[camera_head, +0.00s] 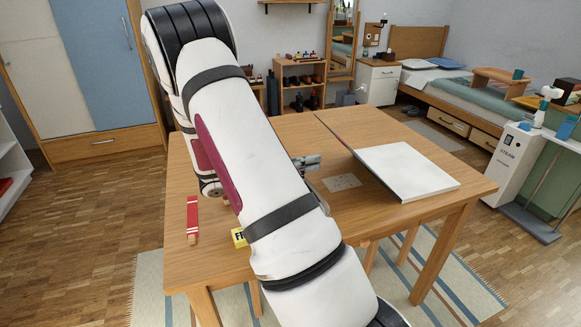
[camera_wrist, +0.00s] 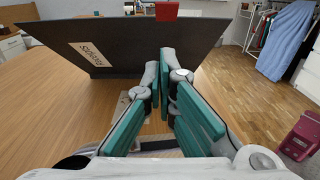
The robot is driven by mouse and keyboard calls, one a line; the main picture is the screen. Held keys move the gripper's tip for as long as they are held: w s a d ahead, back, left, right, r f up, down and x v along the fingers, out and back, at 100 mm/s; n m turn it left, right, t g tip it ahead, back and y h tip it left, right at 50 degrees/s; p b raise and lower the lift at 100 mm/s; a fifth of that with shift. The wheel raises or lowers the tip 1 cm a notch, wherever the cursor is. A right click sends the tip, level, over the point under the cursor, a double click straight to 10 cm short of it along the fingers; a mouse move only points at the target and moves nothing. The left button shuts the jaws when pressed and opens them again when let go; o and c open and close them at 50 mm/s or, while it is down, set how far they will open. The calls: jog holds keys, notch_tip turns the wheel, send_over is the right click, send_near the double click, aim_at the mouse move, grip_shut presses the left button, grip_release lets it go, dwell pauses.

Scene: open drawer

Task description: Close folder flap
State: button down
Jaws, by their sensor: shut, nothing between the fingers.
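The folder lies open on the wooden table (camera_head: 440,214) in the head view. In the wrist view the flap (camera_wrist: 130,42) is a wide dark panel across the top, with a pale lettered label (camera_wrist: 90,54). My gripper (camera_wrist: 161,72), with teal finger pads, is shut and empty in front of the flap's labelled face. I cannot tell whether the fingertips touch it. My arm mostly hides the gripper in the head view.
A red strip-like item (camera_head: 193,218) and a yellow item (camera_head: 239,237), partly hidden by my arm, lie near the table's left and front. A pale sheet (camera_head: 341,183) lies left of the folder. A white cabinet (camera_head: 514,162) stands beyond the table's right side.

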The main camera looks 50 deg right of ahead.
jog(key=shift+s+d+r, duration=0.6)
jog(key=shift+d+r, duration=0.15)
jog(key=shift+d, duration=0.15)
jog(key=shift+s+d+r, duration=0.6)
jog(key=shift+d+r, duration=0.1)
jog(key=shift+d, duration=0.15)
